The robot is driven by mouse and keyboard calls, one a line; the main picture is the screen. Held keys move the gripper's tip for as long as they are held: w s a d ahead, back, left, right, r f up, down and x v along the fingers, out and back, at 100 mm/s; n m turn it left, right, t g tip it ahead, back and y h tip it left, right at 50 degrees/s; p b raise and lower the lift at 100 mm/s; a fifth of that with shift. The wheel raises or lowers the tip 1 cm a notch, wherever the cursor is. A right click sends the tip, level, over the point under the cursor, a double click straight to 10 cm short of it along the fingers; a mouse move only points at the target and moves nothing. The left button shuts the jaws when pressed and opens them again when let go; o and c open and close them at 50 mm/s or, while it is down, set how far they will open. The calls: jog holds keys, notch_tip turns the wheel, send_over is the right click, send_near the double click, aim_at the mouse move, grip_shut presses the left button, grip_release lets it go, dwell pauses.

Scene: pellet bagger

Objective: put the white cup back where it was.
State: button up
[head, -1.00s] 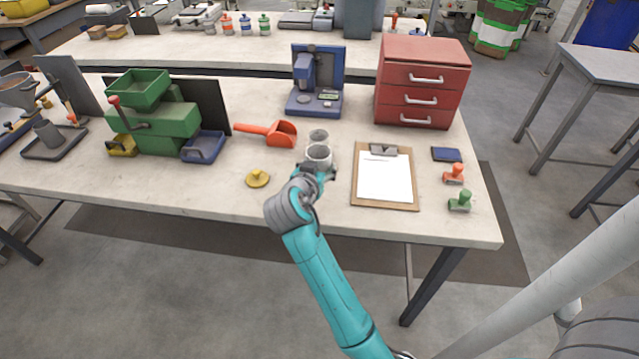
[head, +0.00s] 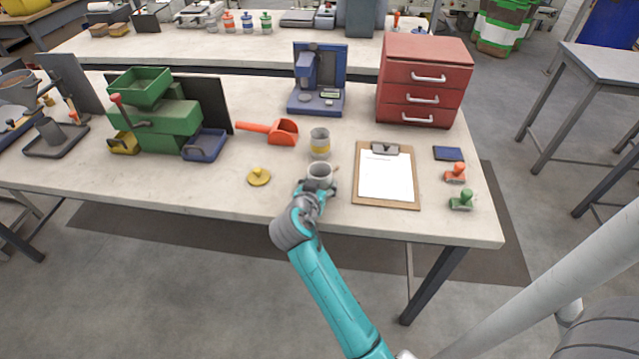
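The white cup (head: 320,171) is upright at the end of my arm, over the front part of the bench. My gripper (head: 320,187) is around its near side and looks shut on it; the fingers are small and partly hidden. I cannot tell whether the cup's base touches the bench top. A second pale cup with a yellow band (head: 320,144) stands upright just behind the held cup, with a small gap between them.
A clipboard (head: 412,190) lies right of the cup; a yellow knobbed piece (head: 259,177) lies left. An orange scoop (head: 268,130) and a blue machine (head: 317,100) are behind. A red drawer unit (head: 422,82) stands back right. Bare bench top (head: 210,185) is at front left.

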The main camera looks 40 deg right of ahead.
jog(key=shift+o, duration=1.4)
jog(key=shift+r, duration=0.1)
jog(key=v, duration=1.2)
jog(key=s+a+f+n+t+y, duration=0.35)
jog(key=s+f+n, duration=0.2)
jog(key=s, duration=0.25)
jog(key=s+a+f+n+t+y, duration=0.2)
jog(key=s+a+f+n+y, duration=0.3)
jog(key=s+f, duration=0.2)
jog(key=s+a+r+t+y, duration=0.1)
jog(key=s+r, duration=0.3)
jog(key=s, duration=0.5)
jog(key=s+a+r+n+t+y, duration=0.1)
jog(key=s+a+r, duration=0.3)
jog(key=s, duration=0.6)
jog(key=shift+s+a+r+y, duration=0.25)
jog(key=shift+r+y, duration=0.2)
jog(key=shift+y, duration=0.2)
